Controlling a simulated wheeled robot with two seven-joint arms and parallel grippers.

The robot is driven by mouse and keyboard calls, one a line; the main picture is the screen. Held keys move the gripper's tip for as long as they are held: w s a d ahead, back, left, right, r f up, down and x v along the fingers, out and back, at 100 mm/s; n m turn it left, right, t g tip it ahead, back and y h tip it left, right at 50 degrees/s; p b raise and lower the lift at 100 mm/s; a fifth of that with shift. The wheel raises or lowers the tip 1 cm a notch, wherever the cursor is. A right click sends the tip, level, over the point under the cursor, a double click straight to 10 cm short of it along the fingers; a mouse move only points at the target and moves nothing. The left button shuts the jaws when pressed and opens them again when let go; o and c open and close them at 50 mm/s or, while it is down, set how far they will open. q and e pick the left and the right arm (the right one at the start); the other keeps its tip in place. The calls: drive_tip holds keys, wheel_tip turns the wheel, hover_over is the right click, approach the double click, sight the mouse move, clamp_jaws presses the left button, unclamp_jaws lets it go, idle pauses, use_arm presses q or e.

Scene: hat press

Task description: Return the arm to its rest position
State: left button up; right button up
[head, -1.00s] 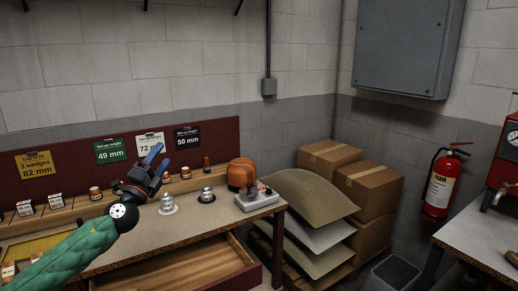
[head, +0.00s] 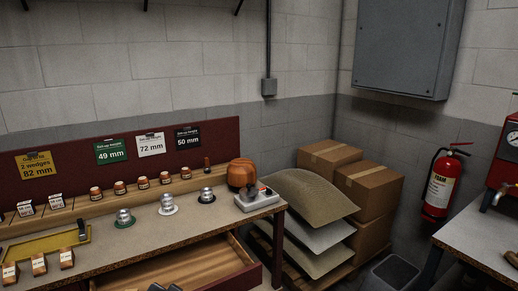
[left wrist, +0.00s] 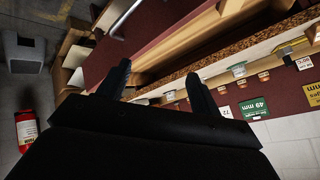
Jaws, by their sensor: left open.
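My left gripper (left wrist: 158,88) is open and empty in the left wrist view, its two dark fingers spread apart. In the head view only dark tips that look like the same gripper (head: 165,287) show at the bottom edge, in front of the open drawer (head: 205,268). The rest of my left arm is out of the head view. The workbench (head: 110,255) is clear of my arm. My right gripper is not in view.
Silver metal pieces on round bases (head: 167,204) stand on the bench, near an orange rounded object (head: 241,173) and a grey switch box (head: 257,201). Stacked sacks (head: 310,194), cardboard boxes (head: 368,190) and a fire extinguisher (head: 440,184) are to the right.

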use_arm(q)
drive_tip(key=s+d+f+n+g+h, duration=0.1)
drive_tip(key=s+d+f+g, duration=0.1)
drive_tip(key=s+f, duration=0.4)
drive_tip(key=s+d+f+g+h, duration=0.1)
drive_tip(key=s+d+f, duration=0.3)
drive_tip(key=s, duration=1)
drive_tip(key=s+d+f+n+g+h, duration=0.1)
drive_tip(key=s+d+f+g, duration=0.2)
drive_tip(key=s+f, duration=0.5)
drive_tip(key=shift+s+d+f+n+g+h, duration=0.25)
drive_tip(key=shift+s+d+n+g+h, duration=0.1)
drive_tip(key=shift+s, duration=0.7)
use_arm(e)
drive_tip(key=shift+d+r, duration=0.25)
use_arm(q)
drive_tip(key=shift+p, duration=0.3)
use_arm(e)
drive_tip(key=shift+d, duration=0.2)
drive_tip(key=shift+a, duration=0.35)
